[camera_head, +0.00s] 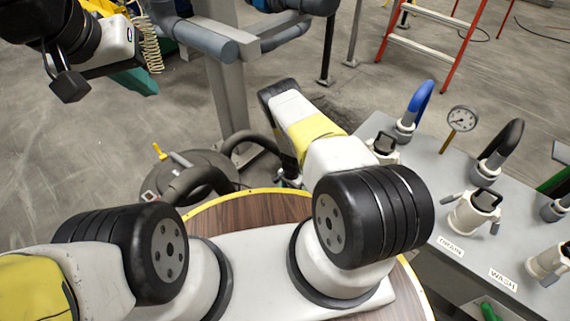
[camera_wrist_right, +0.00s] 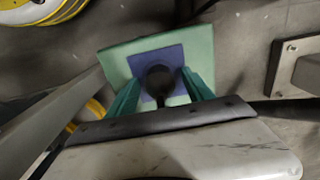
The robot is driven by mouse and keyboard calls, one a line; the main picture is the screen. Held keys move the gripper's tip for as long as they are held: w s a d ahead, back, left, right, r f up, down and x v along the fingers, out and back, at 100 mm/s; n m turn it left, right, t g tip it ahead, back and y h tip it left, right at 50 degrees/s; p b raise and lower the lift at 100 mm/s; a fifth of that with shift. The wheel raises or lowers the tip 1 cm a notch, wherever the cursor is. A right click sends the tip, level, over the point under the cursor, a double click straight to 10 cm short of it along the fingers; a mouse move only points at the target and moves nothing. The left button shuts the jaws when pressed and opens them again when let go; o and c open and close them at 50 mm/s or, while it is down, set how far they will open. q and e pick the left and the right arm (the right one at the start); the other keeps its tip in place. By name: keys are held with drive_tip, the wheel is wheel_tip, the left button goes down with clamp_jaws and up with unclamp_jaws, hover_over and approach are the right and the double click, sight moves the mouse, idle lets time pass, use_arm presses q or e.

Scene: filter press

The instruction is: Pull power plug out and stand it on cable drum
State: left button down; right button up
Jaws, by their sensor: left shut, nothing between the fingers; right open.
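My left gripper (camera_head: 70,88) is at the upper left of the head view, shut and empty, above the floor. My right gripper (camera_wrist_right: 160,78) shows in the right wrist view with its two green fingers spread open. A dark round thing (camera_wrist_right: 160,80), possibly the power plug, shows between the fingertips. Behind it are a blue square and a green plate (camera_wrist_right: 118,58). I cannot tell whether the fingers touch the dark thing. In the head view my right arm hides its gripper. A yellow-rimmed disc (camera_wrist_right: 42,12), possibly the cable drum, is cut off at the wrist view's upper left.
A grey bench (camera_head: 440,235) with valves, hoses and a gauge (camera_head: 462,118) stands at the right. Grey pipes (camera_head: 205,40) on a post are at the top. A grey barrel (camera_head: 210,165) with dark hoses stands mid-left. Open floor (camera_head: 90,150) lies at the left.

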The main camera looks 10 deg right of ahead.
idle(0.7)
clamp_jaws()
drive_tip(key=shift+r, duration=0.15)
drive_tip(key=shift+r, duration=2.85)
drive_tip(key=shift+d, duration=0.1)
